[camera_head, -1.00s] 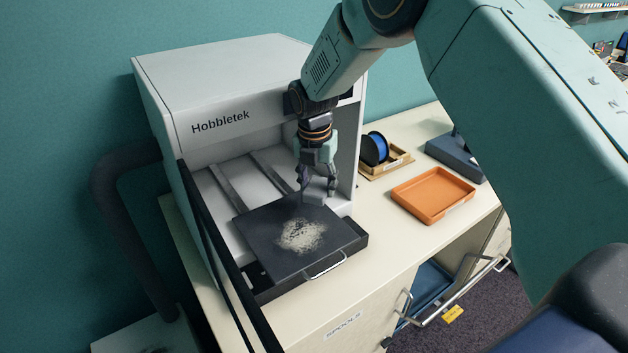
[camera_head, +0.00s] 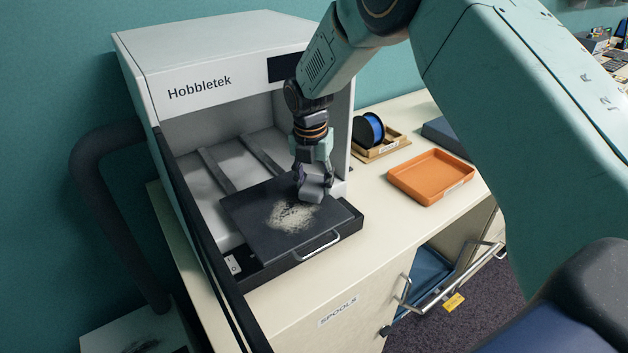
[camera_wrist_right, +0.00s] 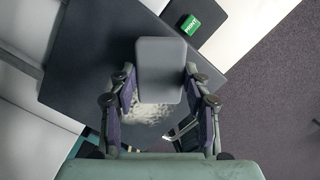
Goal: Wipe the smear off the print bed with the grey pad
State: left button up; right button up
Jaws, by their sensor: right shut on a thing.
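The dark print bed (camera_head: 262,230) is slid out at the front of the white Hobbletek printer (camera_head: 225,80). A pale, speckled smear (camera_head: 292,215) lies on the bed, left of its middle right part. My right gripper (camera_head: 314,187) is over the bed's right back part, shut on the grey pad (camera_head: 316,188). In the right wrist view the pad (camera_wrist_right: 160,70) sits between the two fingers, and part of the smear (camera_wrist_right: 145,112) shows below it; the pad hides some of the bed. Whether the pad touches the bed I cannot tell. My left gripper is not in view.
An orange tray (camera_head: 430,177) and a blue spool in a holder (camera_head: 369,130) stand on the bench to the right. The printer's open door edge (camera_head: 190,235) rises at the bed's left. The bed has a front handle (camera_head: 318,246). A cabinet door hangs open below.

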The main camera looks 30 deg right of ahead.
jog(key=shift+w+a, duration=0.25)
jog(key=shift+a, duration=0.2)
jog(key=shift+s+d, duration=0.2)
jog(key=shift+s, duration=0.05)
jog(key=shift+d+f, duration=0.1)
jog(key=shift+d, duration=0.1)
jog(key=shift+w+a+f, duration=0.25)
jog(key=shift+a+f, duration=0.05)
jog(key=shift+f, duration=0.05)
jog(key=shift+s+d+f, duration=0.15)
jog(key=shift+s+d, duration=0.05)
jog(key=shift+s, duration=0.1)
jog(key=shift+w+a+f+b, duration=0.2)
jog(key=shift+w+f+b, duration=0.05)
jog(key=shift+f+b, duration=0.15)
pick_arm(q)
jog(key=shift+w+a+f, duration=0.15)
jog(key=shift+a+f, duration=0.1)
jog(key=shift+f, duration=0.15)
pick_arm(e)
jog(key=shift+s, duration=0.15)
